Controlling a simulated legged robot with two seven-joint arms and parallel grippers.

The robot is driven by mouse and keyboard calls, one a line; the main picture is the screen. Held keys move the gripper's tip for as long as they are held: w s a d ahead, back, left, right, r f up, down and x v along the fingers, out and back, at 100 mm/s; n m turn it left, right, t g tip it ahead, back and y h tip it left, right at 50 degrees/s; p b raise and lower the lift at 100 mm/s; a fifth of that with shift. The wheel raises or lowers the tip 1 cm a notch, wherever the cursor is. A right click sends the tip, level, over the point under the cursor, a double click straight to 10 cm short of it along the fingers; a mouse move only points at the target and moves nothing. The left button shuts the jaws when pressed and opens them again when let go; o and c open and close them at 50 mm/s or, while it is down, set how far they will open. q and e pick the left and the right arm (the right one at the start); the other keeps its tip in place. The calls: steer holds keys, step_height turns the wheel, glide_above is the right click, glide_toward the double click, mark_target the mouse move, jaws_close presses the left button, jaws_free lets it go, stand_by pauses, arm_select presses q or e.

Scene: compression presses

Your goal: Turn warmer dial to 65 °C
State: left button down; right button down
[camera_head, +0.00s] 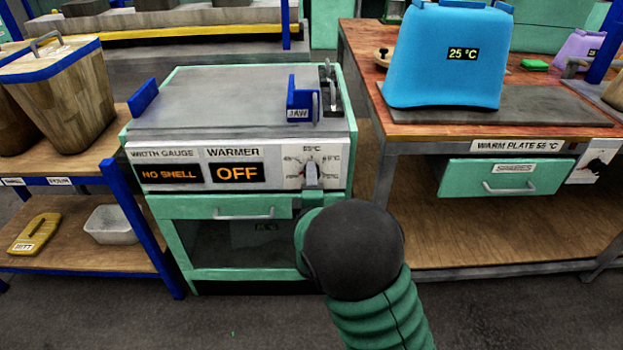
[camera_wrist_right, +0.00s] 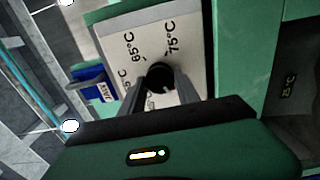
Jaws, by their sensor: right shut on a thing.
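The warmer dial's white plate (camera_head: 292,172) is on the front panel of the green press station, with 55 °C at its top. In the right wrist view the dark dial knob (camera_wrist_right: 160,76) sits between the two fingers of my right gripper (camera_wrist_right: 158,88). That gripper is shut on the knob. Labels for 65 °C and 75 °C show around it; where the pointer stands cannot be told. In the head view my right gripper (camera_head: 311,180) reaches the dial from below, and my dark wrist hides part of the station. The warmer display (camera_head: 237,172) reads OFF. My left gripper is not in view.
The width gauge display (camera_head: 171,174) reads NO SHELL. A green drawer (camera_head: 240,208) is below the panel. On the right table (camera_head: 440,130) stands a blue bag-shaped piece (camera_head: 447,60) marked 25 °C. A wooden shelf (camera_head: 75,185) is left.

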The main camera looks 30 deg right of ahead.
steer(key=shift+d+f+m, duration=0.1)
steer(key=shift+m, duration=0.4)
steer(key=shift+f+m+b, duration=0.15)
steer(key=shift+m+b, duration=2.7)
steer(key=shift+m, duration=5.85)
steer(key=shift+f+m+b, duration=0.1)
steer(key=shift+m+b, duration=2.7)
steer(key=shift+m, duration=5.9)
steer(key=shift+a, duration=0.2)
